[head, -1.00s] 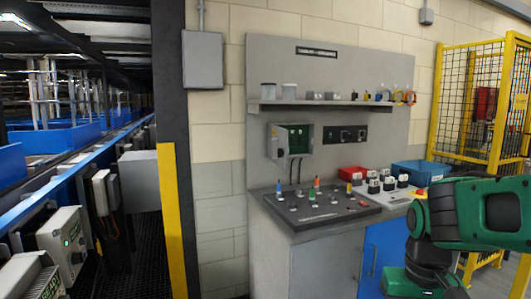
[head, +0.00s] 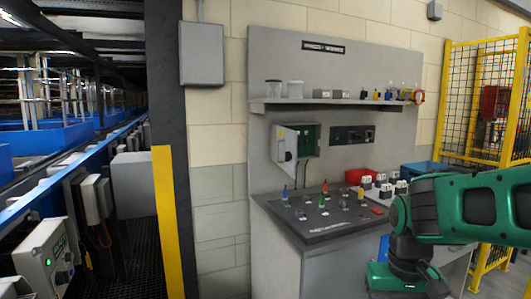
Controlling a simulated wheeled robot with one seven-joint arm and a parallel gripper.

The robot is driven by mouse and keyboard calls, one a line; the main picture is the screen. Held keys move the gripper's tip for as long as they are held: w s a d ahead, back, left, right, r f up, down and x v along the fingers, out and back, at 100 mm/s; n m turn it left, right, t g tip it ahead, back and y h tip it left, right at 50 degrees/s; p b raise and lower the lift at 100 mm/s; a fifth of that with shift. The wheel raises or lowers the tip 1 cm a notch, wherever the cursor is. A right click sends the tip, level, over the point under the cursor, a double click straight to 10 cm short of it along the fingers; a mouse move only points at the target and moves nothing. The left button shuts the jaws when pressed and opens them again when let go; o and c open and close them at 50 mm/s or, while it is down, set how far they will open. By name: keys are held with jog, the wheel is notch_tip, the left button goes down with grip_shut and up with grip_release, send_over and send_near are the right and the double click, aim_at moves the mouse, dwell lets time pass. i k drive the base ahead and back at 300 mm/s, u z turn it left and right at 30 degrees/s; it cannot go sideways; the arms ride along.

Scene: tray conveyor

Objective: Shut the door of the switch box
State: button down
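The switch box (head: 307,141) is mounted on the grey back panel above the bench, below the shelf. Its light grey door (head: 285,146) stands open, swung out to the left side. The green inside of the box shows to the right of the door. My green arm reaches in from the right edge. My gripper (head: 395,284) is at the lower right, well below and right of the switch box and apart from it. Its fingertips are not clear, so I cannot tell whether it is open or shut.
A dark control board (head: 322,212) with coloured switches lies on the bench below the box. A red bin (head: 360,176) and several white-topped parts stand right of it. The shelf (head: 330,102) holds jars and tools. A yellow mesh fence (head: 481,110) stands at right.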

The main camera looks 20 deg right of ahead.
aim_at(287, 138)
jog(key=z, duration=0.05)
jog(key=i, duration=1.25)
